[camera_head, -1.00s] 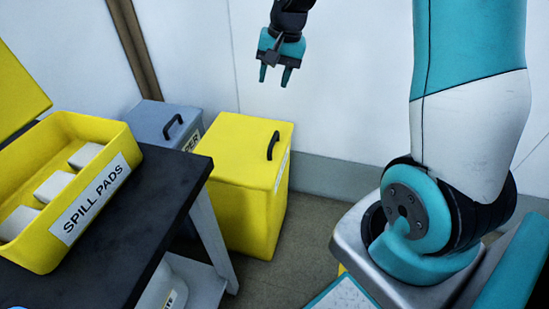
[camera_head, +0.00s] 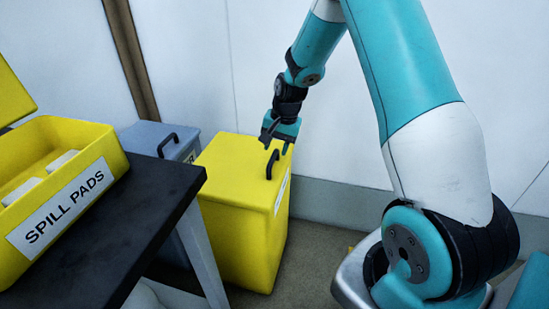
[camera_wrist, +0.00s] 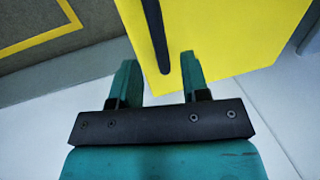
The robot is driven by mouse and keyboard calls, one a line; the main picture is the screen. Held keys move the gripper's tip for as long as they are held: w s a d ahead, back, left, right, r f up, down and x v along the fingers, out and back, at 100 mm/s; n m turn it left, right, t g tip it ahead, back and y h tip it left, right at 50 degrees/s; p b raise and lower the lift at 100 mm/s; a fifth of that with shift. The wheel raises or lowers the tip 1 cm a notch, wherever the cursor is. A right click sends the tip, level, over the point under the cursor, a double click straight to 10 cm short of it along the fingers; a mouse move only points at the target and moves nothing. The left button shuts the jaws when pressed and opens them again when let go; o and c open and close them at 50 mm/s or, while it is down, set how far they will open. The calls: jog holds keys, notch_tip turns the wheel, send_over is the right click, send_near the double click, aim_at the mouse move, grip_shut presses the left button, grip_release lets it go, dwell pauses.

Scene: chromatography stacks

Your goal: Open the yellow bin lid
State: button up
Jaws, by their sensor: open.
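The yellow bin (camera_head: 238,235) stands on the floor against the back wall, its flat lid (camera_head: 228,168) shut. A black bar handle (camera_head: 271,164) stands on the right part of the lid. My gripper (camera_head: 276,146) is open and just above the handle in the head view. Whether a finger touches the handle cannot be told.
A grey bin (camera_head: 160,143) with a black handle stands left of the yellow bin. A dark table (camera_head: 120,220) at the left bears an open yellow spill pads box (camera_head: 60,215). Floor (camera_head: 315,255) is free to the right of the yellow bin.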

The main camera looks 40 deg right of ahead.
aim_at(274, 156)
jog(key=shift+w+a+f, duration=0.1)
jog(key=shift+w+f, duration=0.05)
jog(key=shift+f, duration=0.65)
jog(key=shift+w+a+f, duration=0.1)
jog(key=shift+f, duration=0.65)
grip_shut()
jog(key=shift+r, duration=0.15)
